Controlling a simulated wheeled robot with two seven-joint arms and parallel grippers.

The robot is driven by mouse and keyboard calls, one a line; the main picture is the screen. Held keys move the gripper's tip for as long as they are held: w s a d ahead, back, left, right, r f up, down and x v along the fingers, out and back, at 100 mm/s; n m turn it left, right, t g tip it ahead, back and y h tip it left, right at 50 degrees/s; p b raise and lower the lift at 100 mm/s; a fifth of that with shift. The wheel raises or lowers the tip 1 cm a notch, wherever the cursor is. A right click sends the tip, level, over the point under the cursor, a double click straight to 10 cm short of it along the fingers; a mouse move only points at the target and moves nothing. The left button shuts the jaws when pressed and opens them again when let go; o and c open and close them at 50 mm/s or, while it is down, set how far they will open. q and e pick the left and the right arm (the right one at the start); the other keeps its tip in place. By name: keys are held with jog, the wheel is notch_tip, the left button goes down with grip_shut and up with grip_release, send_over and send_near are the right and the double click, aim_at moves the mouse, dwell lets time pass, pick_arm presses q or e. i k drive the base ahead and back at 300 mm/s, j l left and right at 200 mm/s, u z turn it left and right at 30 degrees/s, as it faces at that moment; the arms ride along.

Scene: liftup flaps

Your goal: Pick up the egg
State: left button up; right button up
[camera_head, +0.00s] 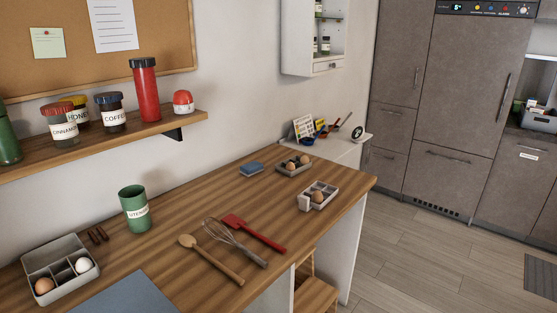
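A brown egg (44,286) and a white egg (83,265) sit in separate compartments of a grey divided tray (62,251) at the lower left of the wooden counter. Another brown egg (317,196) sits in a light grey carton (332,193) near the counter's right edge. Farther back, a dark grey carton (283,171) holds brown eggs (304,159), with at least two showing. Neither of my grippers shows in the head view.
A whisk (232,241), a red spatula (254,233) and a wooden spoon (211,260) lie mid-counter (185,205). A green utensil cup (134,208) stands left of them. A blue sponge (252,169) lies near the wall. A shelf with jars (90,142) overhangs at the upper left.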

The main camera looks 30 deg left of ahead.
aim_at(290, 166)
jog(key=i+l+u, duration=0.1)
jog(key=i+u, duration=0.3)
jog(key=i+l+u, duration=0.15)
jog(key=u, duration=0.2)
jog(key=i+l+u, duration=0.25)
jog(key=u, duration=0.15)
jog(key=i+l+u, duration=0.2)
jog(key=l+u, duration=0.15)
jog(key=i+l+u, duration=0.2)
jog(key=l+u, duration=0.25)
jog(key=l, duration=0.15)
jog(key=i+l+u, duration=0.1)
jog(key=l+u, duration=0.3)
jog(key=l, duration=0.15)
jog(key=l+u, duration=0.45)
jog(key=l, duration=0.2)
